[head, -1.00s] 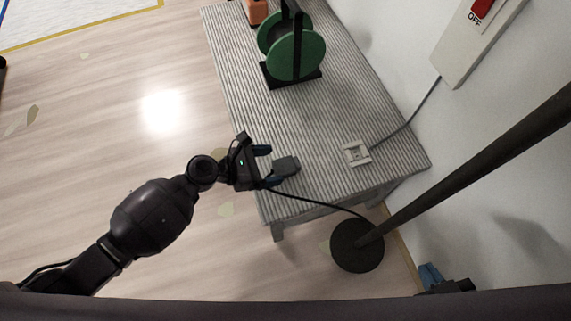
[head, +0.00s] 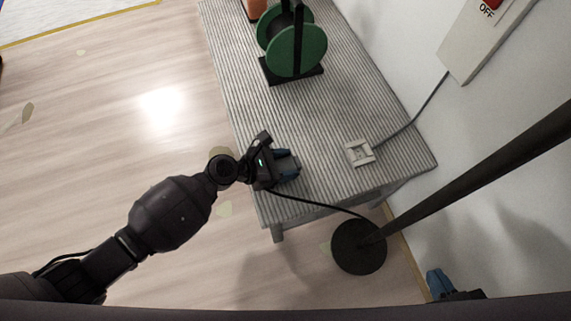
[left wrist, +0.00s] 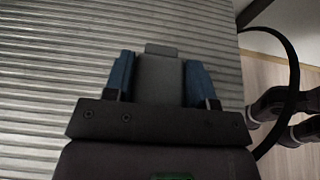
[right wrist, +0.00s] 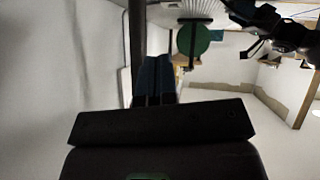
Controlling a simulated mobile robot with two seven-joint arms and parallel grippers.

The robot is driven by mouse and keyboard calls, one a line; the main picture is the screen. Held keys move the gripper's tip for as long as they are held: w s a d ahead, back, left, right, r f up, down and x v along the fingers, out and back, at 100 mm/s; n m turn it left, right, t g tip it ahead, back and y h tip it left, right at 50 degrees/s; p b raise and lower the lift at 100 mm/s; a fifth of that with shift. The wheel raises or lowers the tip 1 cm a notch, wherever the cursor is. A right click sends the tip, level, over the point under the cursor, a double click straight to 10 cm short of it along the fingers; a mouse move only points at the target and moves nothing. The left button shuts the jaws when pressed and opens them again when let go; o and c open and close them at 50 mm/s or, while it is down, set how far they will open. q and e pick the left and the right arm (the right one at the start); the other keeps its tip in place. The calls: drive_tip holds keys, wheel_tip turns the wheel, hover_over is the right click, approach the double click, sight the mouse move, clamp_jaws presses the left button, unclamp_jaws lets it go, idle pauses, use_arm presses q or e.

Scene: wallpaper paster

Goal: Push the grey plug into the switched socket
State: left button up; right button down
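The grey plug (left wrist: 160,80) lies at the near end of the ribbed table, between the blue fingers of my left gripper (head: 287,165). In the left wrist view, both fingers (left wrist: 160,82) sit against the plug's sides, and its front end sticks out past them. The small white socket (head: 360,153) lies on the table to the right of the plug, apart from it. My right gripper (head: 440,284) is low at the bottom right, off the table. Its blue fingers are together and empty in the right wrist view (right wrist: 153,78).
A green reel (head: 297,50) on a dark stand is at the table's far part. A grey cable joins the socket to a white wall box (head: 480,50) marked OFF. A dark pole on a round base (head: 358,248) stands before the table. A black cable runs there.

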use_arm(q)
drive_tip(key=shift+c, duration=1.3)
